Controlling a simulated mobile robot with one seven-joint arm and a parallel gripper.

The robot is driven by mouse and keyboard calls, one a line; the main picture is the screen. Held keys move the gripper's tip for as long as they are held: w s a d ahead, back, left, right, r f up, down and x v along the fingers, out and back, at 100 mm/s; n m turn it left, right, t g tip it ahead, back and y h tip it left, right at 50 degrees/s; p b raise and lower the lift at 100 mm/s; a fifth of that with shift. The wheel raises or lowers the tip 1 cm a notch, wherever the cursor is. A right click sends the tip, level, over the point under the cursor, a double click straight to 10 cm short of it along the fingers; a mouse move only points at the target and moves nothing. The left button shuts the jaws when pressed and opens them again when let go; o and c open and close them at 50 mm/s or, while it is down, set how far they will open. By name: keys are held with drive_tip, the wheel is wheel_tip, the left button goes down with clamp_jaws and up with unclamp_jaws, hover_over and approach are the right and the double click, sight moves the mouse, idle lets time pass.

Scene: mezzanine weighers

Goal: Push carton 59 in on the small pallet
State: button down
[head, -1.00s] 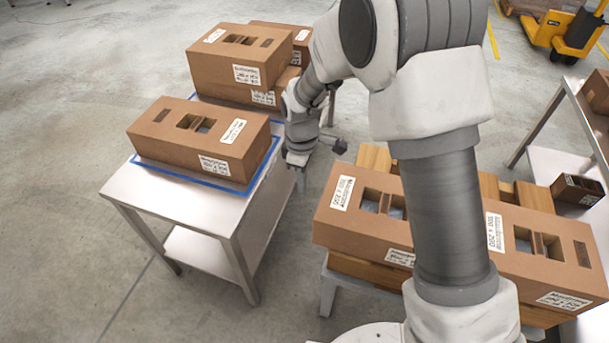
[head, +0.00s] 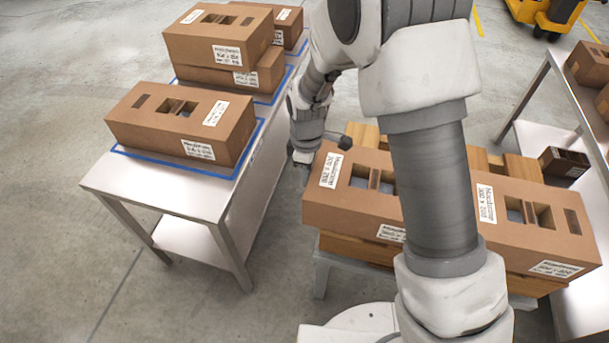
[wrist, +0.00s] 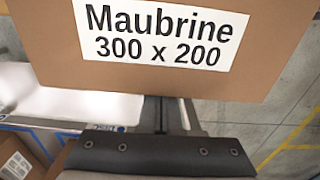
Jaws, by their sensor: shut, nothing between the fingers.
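In the head view, a brown carton with slots in its top (head: 345,214) lies on wooden boards (head: 345,255). Past my arm, brown carton top and side continue to the right (head: 535,235); my arm hides whether this is a separate carton. I cannot read a 59 on any carton. My gripper (head: 303,176) is shut and empty, pointing down at the left end of the left carton; I cannot tell whether it touches. In the wrist view, a carton face labelled "Maubrine 300 x 200" (wrist: 270,80) stands close ahead of my gripper (wrist: 158,118).
A metal table (head: 185,200) at left has blue tape outlines and carries a carton (head: 180,125) in front and several stacked cartons (head: 220,40) behind. A shelf rack (head: 535,80) with small cartons stands at right. A yellow truck (head: 545,15) is at the back. Floor shows between table and boards.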

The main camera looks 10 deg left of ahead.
sight(327, 181)
drive_tip(key=d, duration=0.5)
drive_tip(key=shift+s, duration=0.35)
